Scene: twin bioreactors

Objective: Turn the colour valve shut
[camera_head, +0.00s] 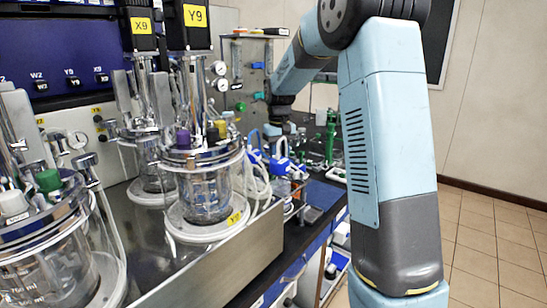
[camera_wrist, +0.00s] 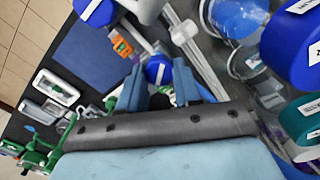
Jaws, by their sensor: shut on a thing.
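A dark part lies deeper between the fingers. I cannot tell for sure whether this knob is the colour valve. In the head view, my arm reaches to the back of the bench, and my gripper (camera_head: 273,128) is small there, below the rear panel. What it holds is hidden in that view. The rear panel carries a green valve (camera_head: 240,106) and a blue valve (camera_head: 258,65).
Glass bioreactor vessels (camera_head: 205,190) with metal lids stand at left and centre. Blue and white clamps (camera_head: 282,165) and tubing lie between them and my gripper. Green stands (camera_head: 330,140) are to its right. Tiled floor (camera_head: 485,240) is clear.

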